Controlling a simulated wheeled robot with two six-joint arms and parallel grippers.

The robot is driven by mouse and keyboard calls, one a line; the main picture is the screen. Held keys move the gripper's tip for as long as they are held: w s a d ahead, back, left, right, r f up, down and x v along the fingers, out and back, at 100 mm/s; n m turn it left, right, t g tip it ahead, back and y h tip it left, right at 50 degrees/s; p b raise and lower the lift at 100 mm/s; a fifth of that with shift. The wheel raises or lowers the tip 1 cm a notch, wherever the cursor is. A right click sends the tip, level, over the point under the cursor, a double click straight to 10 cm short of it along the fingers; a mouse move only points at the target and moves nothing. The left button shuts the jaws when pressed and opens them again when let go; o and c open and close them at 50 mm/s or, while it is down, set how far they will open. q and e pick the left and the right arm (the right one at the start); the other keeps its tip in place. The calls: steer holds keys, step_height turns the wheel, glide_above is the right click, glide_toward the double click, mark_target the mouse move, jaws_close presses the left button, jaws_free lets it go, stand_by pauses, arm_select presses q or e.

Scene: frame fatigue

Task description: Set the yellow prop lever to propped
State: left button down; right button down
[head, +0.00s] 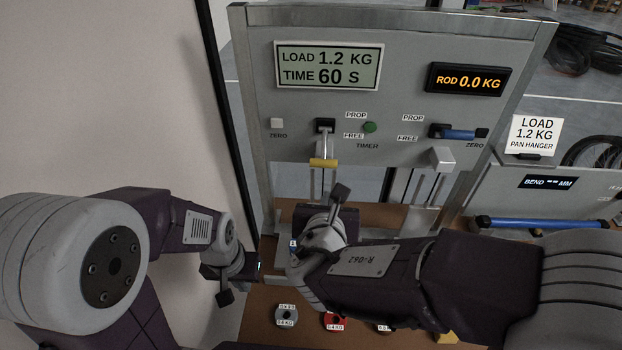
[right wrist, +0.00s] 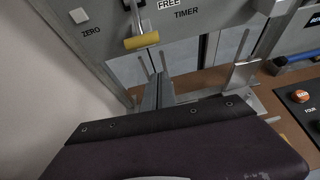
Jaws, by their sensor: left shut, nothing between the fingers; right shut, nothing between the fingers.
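The yellow prop lever (head: 323,163) is on the grey panel, below its dark pivot. Its yellow grip hangs low, below the level of the FREE label (head: 353,136); the PROP label (head: 356,115) is higher. The lever also shows in the right wrist view (right wrist: 141,40). My right gripper (head: 338,195) is shut and empty, below and slightly right of the yellow grip in the head view, apart from it. My left gripper (head: 225,290) is shut and empty, lower left near the board's edge.
A bend meter box (head: 550,190) stands at right.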

mark_target(324, 148)
steer(key=shift+s+a+f+n+y, duration=0.1)
steer(key=shift+s+a+n+y, duration=0.2)
steer(key=shift+s+a, duration=0.55)
steer(key=shift+w, duration=0.2)
steer(key=x, duration=1.1)
steer(key=r, duration=0.1)
steer(key=r+p, duration=0.1)
steer(key=r, duration=0.1)
steer(key=r+p, duration=0.1)
steer(key=shift+s+r, duration=0.15)
steer(key=shift+s, duration=0.15)
steer(key=shift+w, duration=0.1)
